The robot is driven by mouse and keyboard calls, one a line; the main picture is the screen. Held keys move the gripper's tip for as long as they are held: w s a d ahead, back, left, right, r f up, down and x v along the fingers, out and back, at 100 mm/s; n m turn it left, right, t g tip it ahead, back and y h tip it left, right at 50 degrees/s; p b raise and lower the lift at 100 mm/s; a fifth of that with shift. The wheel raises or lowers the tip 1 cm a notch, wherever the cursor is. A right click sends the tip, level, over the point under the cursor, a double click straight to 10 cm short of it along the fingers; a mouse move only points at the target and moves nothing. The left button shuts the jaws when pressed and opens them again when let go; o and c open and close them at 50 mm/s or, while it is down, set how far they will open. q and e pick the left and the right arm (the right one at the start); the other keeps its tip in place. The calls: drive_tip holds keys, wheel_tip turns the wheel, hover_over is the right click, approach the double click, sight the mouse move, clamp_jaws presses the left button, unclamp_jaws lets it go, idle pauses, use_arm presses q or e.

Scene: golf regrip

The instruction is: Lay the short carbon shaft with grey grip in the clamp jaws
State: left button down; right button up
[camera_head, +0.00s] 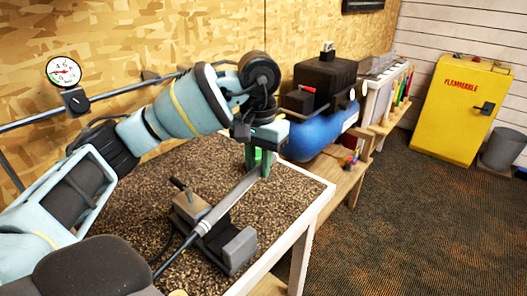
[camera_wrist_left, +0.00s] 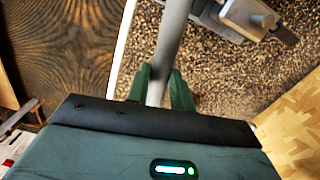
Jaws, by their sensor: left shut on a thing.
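The short carbon shaft with grey grip (camera_head: 232,198) slants across the head view, its thick grey part toward my left gripper and its thin dark part toward the lower left. My left gripper (camera_head: 258,164) is shut on the grey grip near its end. In the left wrist view the grip (camera_wrist_left: 172,40) runs up between the green fingers (camera_wrist_left: 160,88). The clamp (camera_head: 238,250) stands on the bench, with one jaw block on each side of the shaft in the head view. It also shows in the wrist view (camera_wrist_left: 250,14), right of the grip. I cannot tell whether the shaft touches the jaws.
The bench top (camera_head: 125,190) is speckled brown with a pale edge. A blue tank (camera_head: 318,137) with black machinery stands beyond my gripper. A yellow cabinet (camera_head: 462,112) and a grey bin (camera_head: 503,148) stand far right. The carpet (camera_head: 400,220) is open floor.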

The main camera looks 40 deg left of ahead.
use_arm(q)
drive_tip(key=shift+w+d+f+m, duration=0.25)
drive_tip(key=shift+d+m, duration=0.3)
drive_tip(key=shift+m, duration=0.35)
use_arm(e)
drive_tip(key=shift+w+d+f, duration=0.1)
drive_tip(key=shift+w+d, duration=0.2)
drive_tip(key=shift+w, duration=0.05)
